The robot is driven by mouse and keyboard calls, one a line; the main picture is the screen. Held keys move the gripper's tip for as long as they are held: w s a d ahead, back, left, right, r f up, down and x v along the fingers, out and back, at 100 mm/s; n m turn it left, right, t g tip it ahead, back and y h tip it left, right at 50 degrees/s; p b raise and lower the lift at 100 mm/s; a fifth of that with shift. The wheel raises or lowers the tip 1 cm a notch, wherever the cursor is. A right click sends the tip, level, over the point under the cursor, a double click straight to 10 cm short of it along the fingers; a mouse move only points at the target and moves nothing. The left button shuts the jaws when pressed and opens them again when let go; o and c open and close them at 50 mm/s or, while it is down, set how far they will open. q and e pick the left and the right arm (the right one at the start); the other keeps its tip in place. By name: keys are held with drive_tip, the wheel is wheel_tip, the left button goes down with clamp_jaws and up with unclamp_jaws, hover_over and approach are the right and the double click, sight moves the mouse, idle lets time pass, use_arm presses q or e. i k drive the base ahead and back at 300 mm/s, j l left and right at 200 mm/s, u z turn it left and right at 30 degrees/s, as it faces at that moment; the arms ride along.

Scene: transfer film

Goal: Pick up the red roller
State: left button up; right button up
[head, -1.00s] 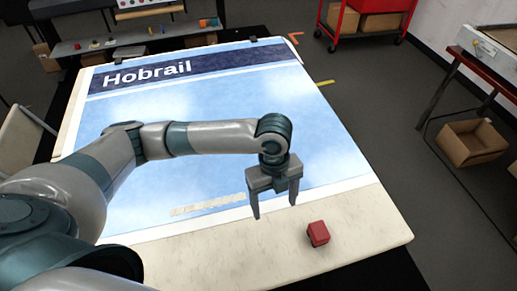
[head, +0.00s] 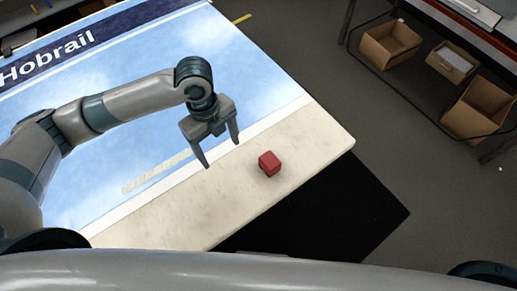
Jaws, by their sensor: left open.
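The red roller (head: 269,163) shows in the head view as a small red block-like piece on the bare cream strip of the table, near its right end. My left gripper (head: 221,154) is open and empty, with its fingers pointing down. It is just left of the red roller in the picture and apart from it. My right gripper is not in view.
A blue printed sheet with "Hobrail" on it (head: 150,75) covers most of the table (head: 320,140). A pale strip (head: 157,172) lies on the sheet. Cardboard boxes (head: 390,43) stand on a rack at the upper right. Bare tabletop surrounds the roller.

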sight(268, 162)
drive_tip(key=k+l, duration=0.2)
drive_tip(key=k, duration=0.25)
drive_tip(key=k+l, duration=0.25)
drive_tip(key=k, duration=0.25)
drive_tip(key=k+l, duration=0.2)
drive_tip(key=k, duration=0.25)
